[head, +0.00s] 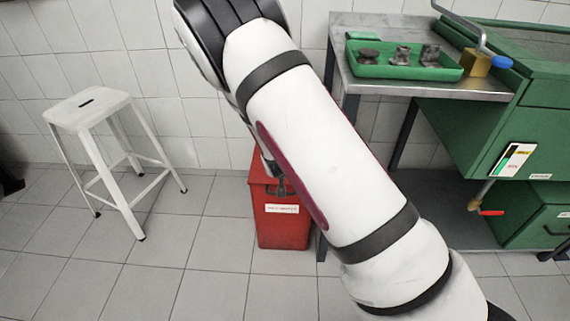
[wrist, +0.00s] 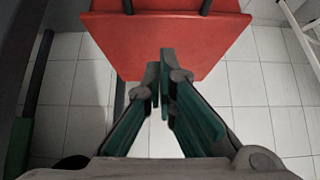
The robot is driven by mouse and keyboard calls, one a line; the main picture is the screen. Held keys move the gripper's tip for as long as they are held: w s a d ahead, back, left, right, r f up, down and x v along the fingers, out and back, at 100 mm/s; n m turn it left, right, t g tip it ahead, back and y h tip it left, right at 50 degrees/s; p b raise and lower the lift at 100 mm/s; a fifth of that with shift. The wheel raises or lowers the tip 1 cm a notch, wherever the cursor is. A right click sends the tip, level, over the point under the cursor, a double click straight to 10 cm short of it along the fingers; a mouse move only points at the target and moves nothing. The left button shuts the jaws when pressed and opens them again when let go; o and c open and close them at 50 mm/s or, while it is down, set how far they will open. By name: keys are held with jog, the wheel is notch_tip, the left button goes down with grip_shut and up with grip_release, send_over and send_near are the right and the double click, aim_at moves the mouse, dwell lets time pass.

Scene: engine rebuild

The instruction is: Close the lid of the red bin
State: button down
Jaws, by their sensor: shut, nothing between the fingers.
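The red bin (head: 283,228) stands on the floor by the wall, left of the workbench, with a white label on its front. My arm crosses in front of it and hides much of its top, so the lid's angle cannot be made out in the head view. In the wrist view a flat red panel (wrist: 170,45) with dark bars at its upper edge fills the top. I cannot tell for certain whether it is the lid. My gripper (wrist: 160,80) is shut and empty, its fingertips overlapping the panel's lower part in the picture. Contact cannot be told.
A white stool (head: 90,115) stands on open tiled floor at the left. A metal workbench (head: 480,88) at the right holds a green tray (head: 400,70) of dark parts. A green cabinet (head: 535,125) is at far right. The floor left of the bin is clear.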

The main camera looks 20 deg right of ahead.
notch_tip(320, 180, down, 9)
jog(key=s+b, duration=0.2)
jog(key=b, duration=0.3)
jog(key=shift+a+f, duration=0.2)
jog(key=shift+a, duration=0.15)
